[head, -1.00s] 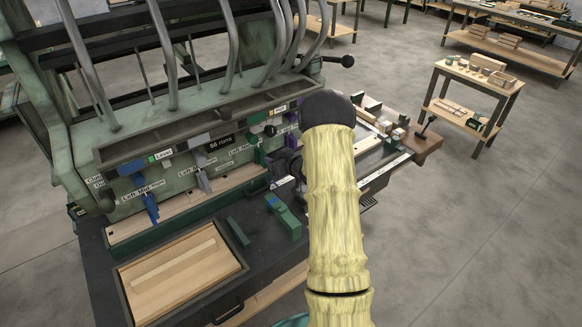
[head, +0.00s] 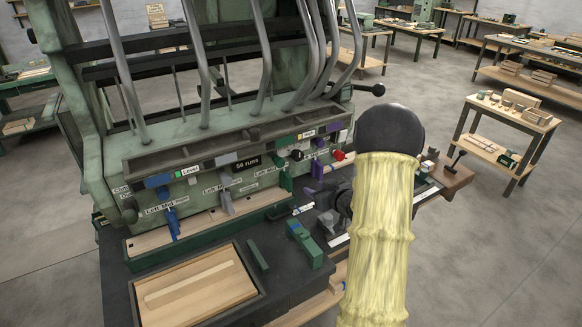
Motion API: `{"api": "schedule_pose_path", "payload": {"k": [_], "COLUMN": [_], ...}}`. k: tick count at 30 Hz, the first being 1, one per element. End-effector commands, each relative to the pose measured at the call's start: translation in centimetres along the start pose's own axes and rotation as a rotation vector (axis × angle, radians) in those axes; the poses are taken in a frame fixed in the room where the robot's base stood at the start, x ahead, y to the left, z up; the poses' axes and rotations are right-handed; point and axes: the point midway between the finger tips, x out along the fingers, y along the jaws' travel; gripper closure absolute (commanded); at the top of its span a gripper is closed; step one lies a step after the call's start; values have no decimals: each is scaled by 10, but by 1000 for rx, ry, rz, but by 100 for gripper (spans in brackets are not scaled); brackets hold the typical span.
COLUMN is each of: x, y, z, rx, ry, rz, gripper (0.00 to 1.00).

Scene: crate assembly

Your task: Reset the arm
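My arm, in a yellow sleeve with a dark rounded joint, rises in front of the right half of the machine in the head view. My gripper cannot be made out; the arm's end is hidden or out of sight. The green crate-assembly machine (head: 115,185) stands at the left and middle, with grey curved tubes above and labelled coloured levers along its front. A blue lever (head: 171,222) and a grey lever (head: 227,203) hang over a wooden strip (head: 205,228).
A dark-framed tray with a wooden panel (head: 215,292) lies on the machine's dark bench. A green block (head: 304,243) sits right of it. A small wooden side table (head: 530,112) stands at the right. The grey floor (head: 480,260) at the lower right is clear.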

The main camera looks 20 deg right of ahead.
Motion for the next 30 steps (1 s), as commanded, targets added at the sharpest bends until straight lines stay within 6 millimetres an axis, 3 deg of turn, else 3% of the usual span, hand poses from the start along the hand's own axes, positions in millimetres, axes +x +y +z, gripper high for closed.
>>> {"api": "schedule_pose_path", "payload": {"k": [8,14,23,30], "x": [0,-14,-84,-169], "y": [-7,-44,-134,-213], "z": [-4,-12,6,38], "rx": [-6,-21,14,64], "ry": [-28,-183,-533,-823], "rz": [17,97,169,117], "gripper": [62,62,62,62]}}
